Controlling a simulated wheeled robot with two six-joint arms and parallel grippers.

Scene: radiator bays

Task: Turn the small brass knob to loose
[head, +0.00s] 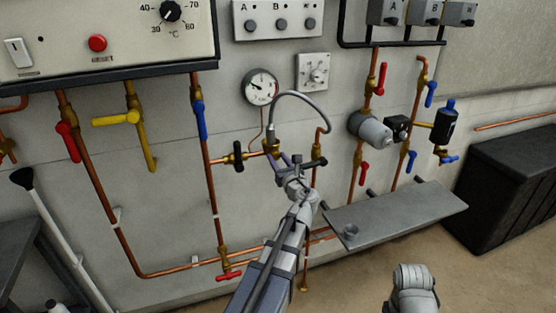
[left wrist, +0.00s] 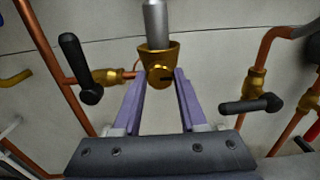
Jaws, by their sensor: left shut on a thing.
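The small brass knob (left wrist: 160,75) sits on the front of a brass fitting (left wrist: 158,55) below a grey hose end, with a short dark mark on its right side. My left gripper (left wrist: 160,82) has its two purple fingers on either side of the knob and is shut on it. In the head view my left gripper (head: 277,154) reaches up to the brass fitting at the lower end of the grey hose (head: 305,97), and the knob is mostly hidden there. My right gripper is out of view.
A black-handled valve (head: 238,156) is close on the left, and another black handle (left wrist: 246,106) is close on the right. A round gauge (head: 261,87) is above. A grey shelf (head: 400,215) juts out at lower right. Copper pipes run along the wall.

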